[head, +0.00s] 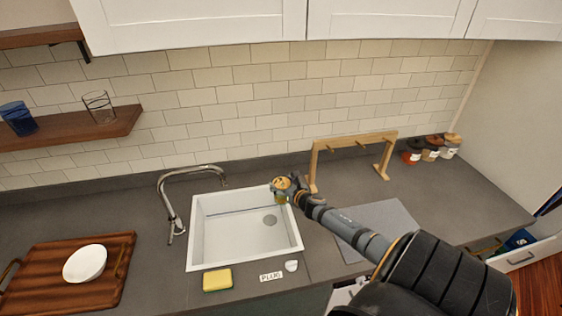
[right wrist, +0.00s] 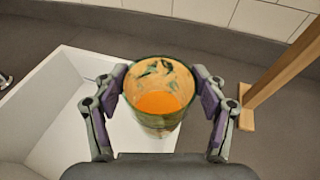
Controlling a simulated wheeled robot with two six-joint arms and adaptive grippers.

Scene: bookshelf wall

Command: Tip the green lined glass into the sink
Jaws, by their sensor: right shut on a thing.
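My right gripper (head: 284,188) is over the right edge of the white sink (head: 198,230). It is shut on the green lined glass (head: 280,198). In the right wrist view the glass (right wrist: 155,127) stands between the two fingers (right wrist: 158,100), its open top facing the camera. Orange liquid lies inside it, with dark green marks on the inner wall. The glass looks roughly upright. The sink (right wrist: 60,120) shows below and to its left. My left gripper is not in view.
A chrome tap (head: 172,200) stands at the sink's left. A wooden rack (head: 314,165) stands close right of the gripper. A yellow sponge (head: 217,279), a "PLUG" label (head: 271,276) and a small white object (head: 291,265) lie along the front. A wooden tray (head: 110,270) holds a white bowl (head: 85,263).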

